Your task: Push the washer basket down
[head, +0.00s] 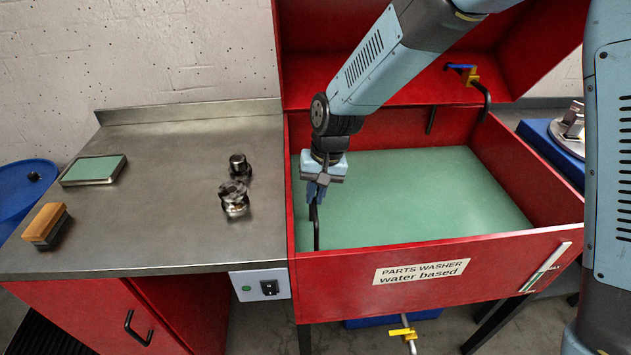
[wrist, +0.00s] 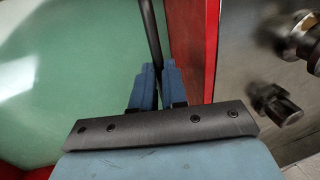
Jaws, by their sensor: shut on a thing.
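The red parts washer (head: 420,270) is open and holds green liquid (head: 430,190). My gripper (head: 316,195) is inside it at the left wall, pointing down. Its blue fingers are shut on a thin black rod, the basket handle (head: 316,230), which runs down toward the liquid at the near left corner. In the wrist view the handle (wrist: 151,35) runs up from between the fingertips (wrist: 157,70), beside the red wall (wrist: 193,50). The basket itself is not visible. Whether it lies under the opaque liquid, I cannot tell.
A steel bench (head: 150,210) adjoins on the left with dark metal parts (head: 234,200), a green-topped block (head: 95,170) and a brush (head: 47,226). The raised red lid stands behind. A bent black pipe with a blue-handled valve (head: 463,70) hangs at the back right.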

